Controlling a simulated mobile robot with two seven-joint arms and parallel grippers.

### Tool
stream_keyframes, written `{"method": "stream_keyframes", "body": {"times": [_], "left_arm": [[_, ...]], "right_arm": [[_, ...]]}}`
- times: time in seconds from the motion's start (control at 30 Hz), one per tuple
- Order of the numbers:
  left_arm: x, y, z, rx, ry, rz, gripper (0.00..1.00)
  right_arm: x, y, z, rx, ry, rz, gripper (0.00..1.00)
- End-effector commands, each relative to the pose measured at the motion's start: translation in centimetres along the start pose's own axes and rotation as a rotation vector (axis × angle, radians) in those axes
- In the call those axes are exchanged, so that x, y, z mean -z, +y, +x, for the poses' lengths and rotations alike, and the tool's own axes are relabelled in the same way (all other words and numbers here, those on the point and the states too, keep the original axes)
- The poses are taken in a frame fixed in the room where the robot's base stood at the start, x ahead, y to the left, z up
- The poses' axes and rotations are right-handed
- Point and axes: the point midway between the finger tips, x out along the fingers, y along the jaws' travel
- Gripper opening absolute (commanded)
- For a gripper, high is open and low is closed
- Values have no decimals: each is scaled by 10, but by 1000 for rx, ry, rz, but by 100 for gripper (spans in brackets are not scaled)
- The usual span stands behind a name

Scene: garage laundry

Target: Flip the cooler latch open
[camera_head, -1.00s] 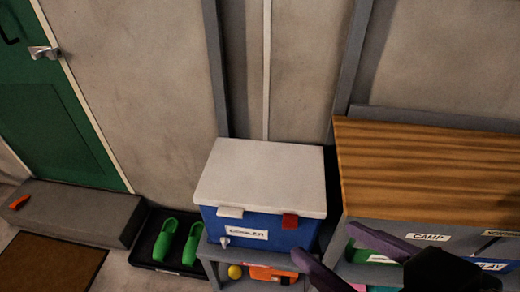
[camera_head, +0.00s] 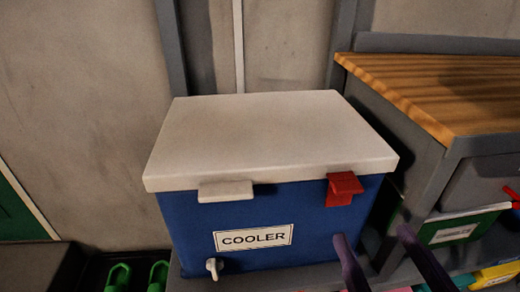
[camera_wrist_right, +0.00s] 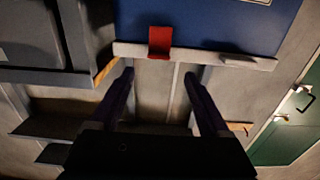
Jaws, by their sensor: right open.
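The cooler has a blue body (camera_head: 300,215), a white lid (camera_head: 270,135) and a "COOLER" label. The lid looks closed. A red latch (camera_head: 343,187) sits at the right of the lid's front edge and hangs over the blue front. In the right wrist view, which looks upside down, the red latch (camera_wrist_right: 160,41) shows just beyond the fingertips. My right gripper (camera_head: 372,235) is open and empty, with purple fingers below and to the right of the latch, apart from it. The open fingers also show in the wrist view (camera_wrist_right: 158,73). My left gripper is out of view.
A white lid tab (camera_head: 226,191) and a spigot (camera_head: 213,268) are on the cooler's front left. A wood-topped workbench (camera_head: 450,85) with bins stands close on the right. Green shoes (camera_head: 118,277) lie at lower left. The space above the lid is clear.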

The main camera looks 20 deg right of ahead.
Motion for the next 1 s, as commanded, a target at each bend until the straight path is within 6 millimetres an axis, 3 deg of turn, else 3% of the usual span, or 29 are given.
{"method": "stream_keyframes", "body": {"times": [0.53, 0.93, 1.0], "left_arm": [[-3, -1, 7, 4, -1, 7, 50], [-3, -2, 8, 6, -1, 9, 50], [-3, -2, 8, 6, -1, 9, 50]], "right_arm": [[2, 0, 87, -1, 5, -1, 80], [2, 0, 98, 0, 2, 0, 80], [2, 0, 98, 0, 2, 0, 73]]}}
